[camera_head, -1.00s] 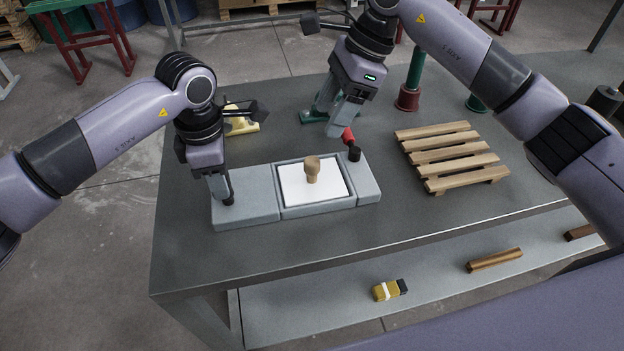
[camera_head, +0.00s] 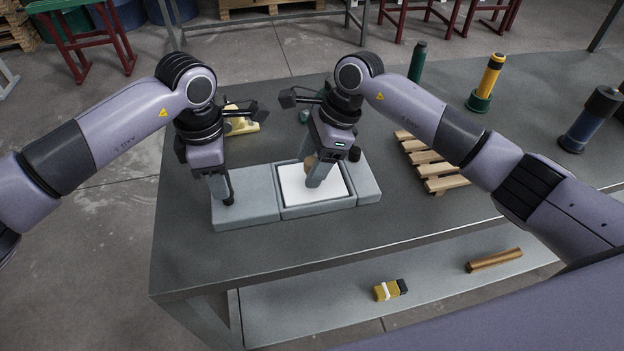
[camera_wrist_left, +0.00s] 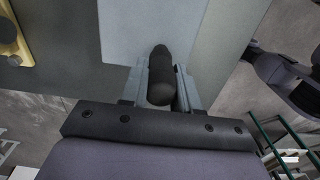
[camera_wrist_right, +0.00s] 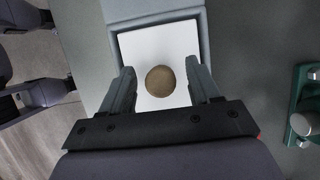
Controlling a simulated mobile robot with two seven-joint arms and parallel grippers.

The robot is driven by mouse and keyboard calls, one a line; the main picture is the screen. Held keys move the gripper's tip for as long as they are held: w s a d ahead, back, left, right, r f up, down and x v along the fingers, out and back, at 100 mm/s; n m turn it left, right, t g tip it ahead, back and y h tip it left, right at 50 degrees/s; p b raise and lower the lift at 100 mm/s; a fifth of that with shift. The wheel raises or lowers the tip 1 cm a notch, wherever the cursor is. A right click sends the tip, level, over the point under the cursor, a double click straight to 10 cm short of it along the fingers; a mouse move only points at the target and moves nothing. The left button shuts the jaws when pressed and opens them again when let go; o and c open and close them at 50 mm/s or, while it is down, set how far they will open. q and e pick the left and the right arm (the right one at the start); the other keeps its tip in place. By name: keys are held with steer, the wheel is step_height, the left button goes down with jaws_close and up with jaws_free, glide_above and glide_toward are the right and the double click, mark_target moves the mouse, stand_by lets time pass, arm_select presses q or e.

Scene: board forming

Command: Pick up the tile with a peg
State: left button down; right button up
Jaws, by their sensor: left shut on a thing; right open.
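The white square tile (camera_head: 328,194) lies in the recess of a long grey mould (camera_head: 246,207) on the table. A round wooden peg (camera_head: 310,164) stands upright on the tile. In the right wrist view the peg (camera_wrist_right: 159,82) shows from above, near the tile's middle. My right gripper (camera_wrist_right: 160,68) is open, with one finger on each side of the peg and a gap to both. In the head view its fingers hide part of the peg. My left gripper (camera_head: 225,193) is shut on a black knob (camera_wrist_left: 160,76) at the mould's left end.
A second black knob (camera_head: 354,153) stands at the mould's right end. A wooden pallet (camera_head: 435,175) lies to the right, partly behind my right arm. A yellow object (camera_head: 241,124) is behind my left gripper. The table front is clear.

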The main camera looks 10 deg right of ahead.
mark_target(312, 161)
arm_select(q)
steer(key=shift+f, duration=0.15)
arm_select(e)
jaws_close()
steer(key=shift+r, duration=0.1)
step_height(312, 161, up, 19)
stand_by(1.2)
stand_by(0.4)
arm_select(q)
steer(key=c, duration=0.8)
jaws_free()
steer(key=shift+a, duration=0.1)
steer(key=shift+o, duration=0.2)
